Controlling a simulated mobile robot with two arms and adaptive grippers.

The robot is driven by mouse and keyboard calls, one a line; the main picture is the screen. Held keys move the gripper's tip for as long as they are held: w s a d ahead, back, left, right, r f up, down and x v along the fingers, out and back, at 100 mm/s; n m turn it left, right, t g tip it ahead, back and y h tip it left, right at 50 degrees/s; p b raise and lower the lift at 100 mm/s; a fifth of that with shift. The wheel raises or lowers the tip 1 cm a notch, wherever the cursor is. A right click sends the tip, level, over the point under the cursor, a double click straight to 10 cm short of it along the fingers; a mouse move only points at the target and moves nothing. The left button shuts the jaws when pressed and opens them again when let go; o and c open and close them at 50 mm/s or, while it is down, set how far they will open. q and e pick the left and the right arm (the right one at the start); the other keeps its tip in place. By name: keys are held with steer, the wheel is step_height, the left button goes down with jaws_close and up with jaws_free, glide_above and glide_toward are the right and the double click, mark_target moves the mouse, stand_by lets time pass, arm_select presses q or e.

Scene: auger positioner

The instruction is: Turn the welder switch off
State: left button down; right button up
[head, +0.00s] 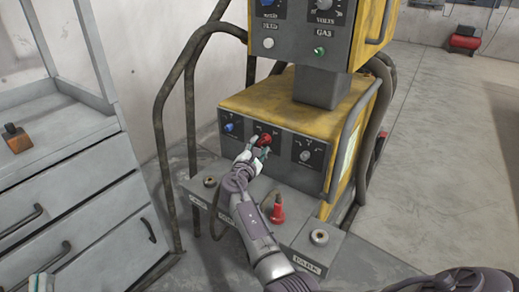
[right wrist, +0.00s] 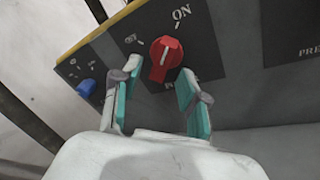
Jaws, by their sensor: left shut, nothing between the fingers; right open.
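The red welder switch (head: 265,140) is a knob on the dark front panel of the yellow welder (head: 290,97). In the right wrist view the switch (right wrist: 167,52) has a white line leaning toward the ON label (right wrist: 181,14); an OFF label (right wrist: 131,38) is at its upper left. My right gripper (head: 259,153) is open just in front of the switch. Its two teal-padded fingers (right wrist: 158,76) lie left and right of the knob's lower part, with no clear contact. My left gripper (head: 40,283) is shut and empty at the bottom left edge, away from the welder.
A grey shelf with a red-handled plug (head: 277,209) lies below. Hoses and a bent rail (head: 160,125) stand at the left, beside a grey drawer cabinet (head: 75,190). Open floor is at right.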

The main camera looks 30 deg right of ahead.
arm_select(q)
steer(key=shift+s+r+t, duration=0.2)
steer(key=shift+r+t, duration=0.15)
steer(key=shift+r, duration=0.15)
steer(key=shift+s+r+t, duration=0.2)
steer(key=shift+r+t, duration=0.15)
steer(key=shift+r, duration=0.15)
arm_select(e)
steer(key=shift+w+d, duration=0.3)
steer(key=shift+d, duration=0.1)
jaws_close()
arm_select(q)
steer(key=shift+f, duration=0.1)
